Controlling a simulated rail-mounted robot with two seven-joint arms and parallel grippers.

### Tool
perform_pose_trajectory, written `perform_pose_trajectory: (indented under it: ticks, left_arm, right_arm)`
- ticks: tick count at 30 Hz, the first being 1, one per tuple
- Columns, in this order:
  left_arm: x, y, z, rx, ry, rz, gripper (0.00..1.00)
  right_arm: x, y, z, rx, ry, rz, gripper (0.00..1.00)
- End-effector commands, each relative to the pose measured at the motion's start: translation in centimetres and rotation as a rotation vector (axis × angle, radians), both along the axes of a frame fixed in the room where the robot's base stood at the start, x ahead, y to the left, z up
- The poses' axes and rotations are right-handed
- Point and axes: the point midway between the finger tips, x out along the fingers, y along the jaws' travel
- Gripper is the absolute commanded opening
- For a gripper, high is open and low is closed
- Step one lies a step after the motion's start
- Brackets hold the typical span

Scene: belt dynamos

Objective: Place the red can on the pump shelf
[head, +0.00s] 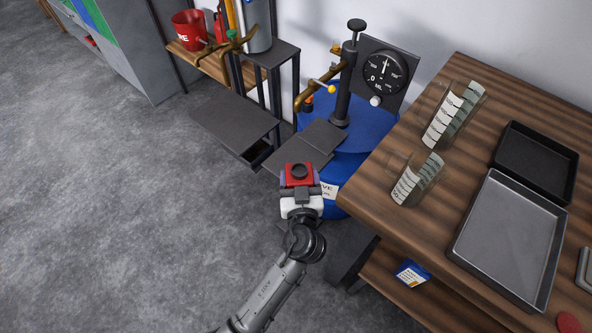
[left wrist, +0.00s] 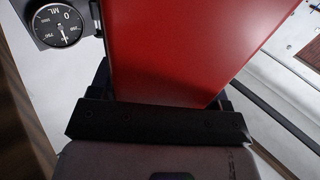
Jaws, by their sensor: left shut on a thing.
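I cannot tell whether the can touches the shelf. The can's lower part is hidden by the gripper. My right gripper is not in view.
A wooden table (head: 462,125) on the right holds clear measuring jugs (head: 417,180) and dark trays (head: 508,235). A rack with a red bucket (head: 190,30) stands behind on the left, with a dark low platform (head: 232,120) in front. The floor on the left is clear.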

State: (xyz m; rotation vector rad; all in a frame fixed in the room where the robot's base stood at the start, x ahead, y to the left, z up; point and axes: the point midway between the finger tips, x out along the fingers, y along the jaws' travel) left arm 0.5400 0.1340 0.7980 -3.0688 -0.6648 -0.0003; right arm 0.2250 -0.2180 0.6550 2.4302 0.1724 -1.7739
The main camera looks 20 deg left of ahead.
Motion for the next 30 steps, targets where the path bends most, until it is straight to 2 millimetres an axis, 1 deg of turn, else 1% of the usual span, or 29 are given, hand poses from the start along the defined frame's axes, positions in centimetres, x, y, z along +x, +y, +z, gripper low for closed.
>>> perform_pose_trajectory:
  ticks: [1, 3, 5, 8, 11, 21, 24, 27, 30]
  left_arm:
    - [0.0, -0.3, -0.9, 0.000, -0.001, 0.004, 0.32]
    - [0.1, -0.5, -1.3, 0.000, -0.001, 0.007, 0.32]
    - [0.3, -0.5, -1.6, 0.000, -0.002, 0.009, 0.32]
    - [1.5, -0.1, -1.7, 0.001, -0.004, 0.011, 0.32]
    - [3.6, 0.9, -1.7, 0.002, -0.005, 0.012, 0.32]
    - [11.4, 4.6, -1.7, 0.003, -0.003, 0.012, 0.32]
    - [13.3, 5.5, -1.7, 0.003, -0.003, 0.011, 0.32]
    - [14.7, 6.1, -1.7, 0.001, -0.003, 0.011, 0.32]
    - [15.7, 6.6, -1.7, 0.001, -0.002, 0.011, 0.32]
  right_arm:
    - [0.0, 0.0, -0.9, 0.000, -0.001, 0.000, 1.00]
    - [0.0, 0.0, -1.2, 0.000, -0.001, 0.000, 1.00]
    - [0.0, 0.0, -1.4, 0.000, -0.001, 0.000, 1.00]
    - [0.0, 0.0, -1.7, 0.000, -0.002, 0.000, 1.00]
    - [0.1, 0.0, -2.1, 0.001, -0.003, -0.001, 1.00]
    - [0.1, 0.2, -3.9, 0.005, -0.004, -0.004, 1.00]
    - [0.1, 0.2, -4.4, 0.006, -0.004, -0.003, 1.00]
    - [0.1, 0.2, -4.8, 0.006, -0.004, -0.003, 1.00]
    - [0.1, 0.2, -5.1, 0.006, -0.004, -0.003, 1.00]
